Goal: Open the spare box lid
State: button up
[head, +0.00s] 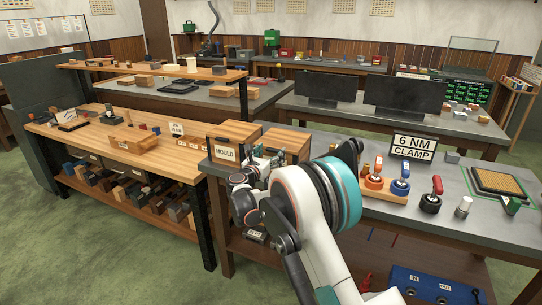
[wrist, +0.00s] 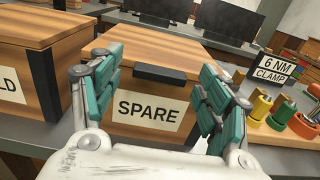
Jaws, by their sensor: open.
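The spare box (wrist: 154,112) is a wooden box with a white SPARE label, straight ahead in the wrist view. Its lid (wrist: 145,45) is shut, and a dark handle (wrist: 159,75) sticks out at the front edge of the lid. My gripper (wrist: 155,92) is open, with one teal-padded finger at each side of the box front and the handle between them in the picture. I cannot tell whether the fingers touch the box. In the head view, two wooden boxes stand behind my arm, and the right one (head: 286,143) is partly hidden by it.
The MOULD box (wrist: 35,60) stands close on the left. A 6 NM CLAMP sign (wrist: 275,68) and coloured knobbed parts (wrist: 282,113) are on the right. The grey worktop (head: 465,215) has some bare room there. Monitors (head: 403,96) stand behind.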

jog(key=shift+w+d, duration=0.1)
jog(key=shift+w, duration=0.15)
